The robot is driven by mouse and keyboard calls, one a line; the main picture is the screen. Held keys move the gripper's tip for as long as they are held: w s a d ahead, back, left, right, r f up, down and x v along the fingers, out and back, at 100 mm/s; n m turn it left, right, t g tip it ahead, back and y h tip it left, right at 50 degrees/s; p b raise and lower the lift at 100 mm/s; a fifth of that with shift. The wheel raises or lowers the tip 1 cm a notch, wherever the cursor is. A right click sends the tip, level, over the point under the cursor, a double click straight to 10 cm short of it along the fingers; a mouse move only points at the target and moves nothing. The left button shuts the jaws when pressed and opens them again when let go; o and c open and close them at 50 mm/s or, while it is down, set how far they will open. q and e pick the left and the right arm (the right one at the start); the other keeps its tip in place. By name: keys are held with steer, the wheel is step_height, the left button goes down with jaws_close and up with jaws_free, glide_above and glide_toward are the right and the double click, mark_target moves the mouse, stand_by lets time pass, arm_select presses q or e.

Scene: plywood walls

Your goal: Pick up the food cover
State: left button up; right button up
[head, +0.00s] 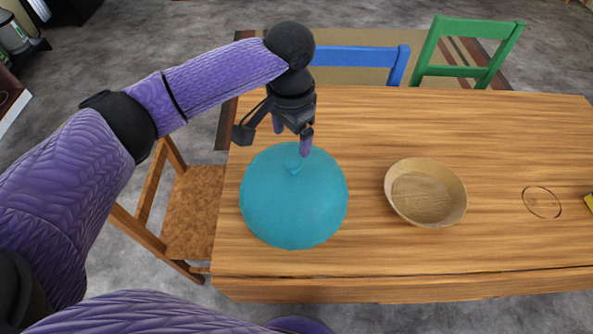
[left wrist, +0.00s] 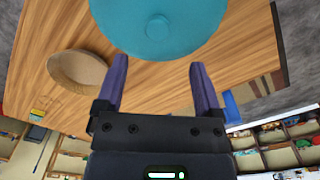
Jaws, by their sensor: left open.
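The food cover (head: 293,205) is a teal dome with a small knob on top, standing on the left part of the wooden table. My left gripper (head: 291,146) is above the far side of the cover, close to its knob, with the fingers pointing down. In the left wrist view the cover (left wrist: 160,42) fills the top middle, and its round knob lies just beyond the tips of my left gripper (left wrist: 158,72). The fingers are spread apart with nothing between them. Whether a finger touches the cover cannot be told. My right gripper is not in view.
A beige bowl (head: 427,212) stands on the table (head: 470,130) to the right of the cover. A yellow item (head: 589,201) lies at the right edge. A blue chair (head: 355,57) and a green chair (head: 465,50) stand behind; a wooden chair (head: 190,212) is at left.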

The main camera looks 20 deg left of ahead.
mark_target(293, 161)
arm_select(q)
step_height(293, 161, down, 7)
steer(key=b, duration=0.2)
steer(key=shift+s+d+b, duration=0.1)
steer(key=shift+b, duration=0.3)
steer(key=shift+f, duration=0.35)
steer(key=shift+r, duration=0.15)
steer(key=shift+c, duration=1.1)
jaws_close()
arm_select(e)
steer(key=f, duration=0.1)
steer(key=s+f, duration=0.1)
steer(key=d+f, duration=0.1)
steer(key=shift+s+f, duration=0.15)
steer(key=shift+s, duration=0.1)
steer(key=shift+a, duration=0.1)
